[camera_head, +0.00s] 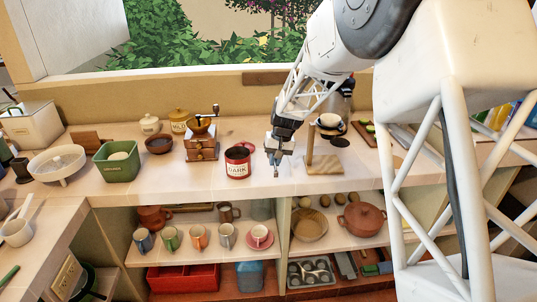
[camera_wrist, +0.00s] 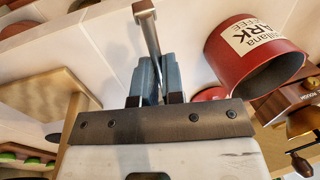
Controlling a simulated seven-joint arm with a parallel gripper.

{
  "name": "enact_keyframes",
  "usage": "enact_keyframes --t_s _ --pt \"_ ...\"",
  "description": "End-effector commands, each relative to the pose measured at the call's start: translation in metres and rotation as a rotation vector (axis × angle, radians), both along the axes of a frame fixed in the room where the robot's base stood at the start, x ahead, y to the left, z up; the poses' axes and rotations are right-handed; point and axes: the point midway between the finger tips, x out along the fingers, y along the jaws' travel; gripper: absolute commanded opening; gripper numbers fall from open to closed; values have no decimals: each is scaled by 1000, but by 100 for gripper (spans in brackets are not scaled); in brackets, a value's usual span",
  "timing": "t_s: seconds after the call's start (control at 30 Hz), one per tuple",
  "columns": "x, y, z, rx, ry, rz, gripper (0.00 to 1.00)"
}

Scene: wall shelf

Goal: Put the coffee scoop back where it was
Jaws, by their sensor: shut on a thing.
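My gripper (camera_head: 278,160) hangs over the front part of the counter. In the wrist view its two fingers (camera_wrist: 156,85) are shut on a narrow metal handle, which I take to be the coffee scoop (camera_wrist: 148,32). The handle sticks out past the fingertips; I cannot make out the bowl. A red coffee can (camera_head: 237,168) with a "DARK" label stands upright just left of the gripper. In the wrist view the can (camera_wrist: 228,50) is open at the top, with a dark inside. A wooden stand (camera_head: 324,167) with an upright post is just right of the gripper.
A coffee grinder (camera_head: 202,147) and a green bin (camera_head: 118,165) stand further left. A red round piece (camera_head: 247,146) lies behind the can. Shelves below hold mugs (camera_head: 198,236) and a pot (camera_head: 361,218). The counter's front strip is mostly clear.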

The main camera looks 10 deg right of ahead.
Motion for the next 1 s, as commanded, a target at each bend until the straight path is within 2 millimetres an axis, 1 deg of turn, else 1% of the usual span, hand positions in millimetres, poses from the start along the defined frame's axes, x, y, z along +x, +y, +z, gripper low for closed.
enact_keyframes --t_s 0.1,0.7,0.83,1.0 --pt "17 2 -2 0 0 0 0" --pt "96 9 -10 0 1 0 0" --pt "109 10 -11 0 0 0 0" --pt "115 10 -11 0 0 0 0"
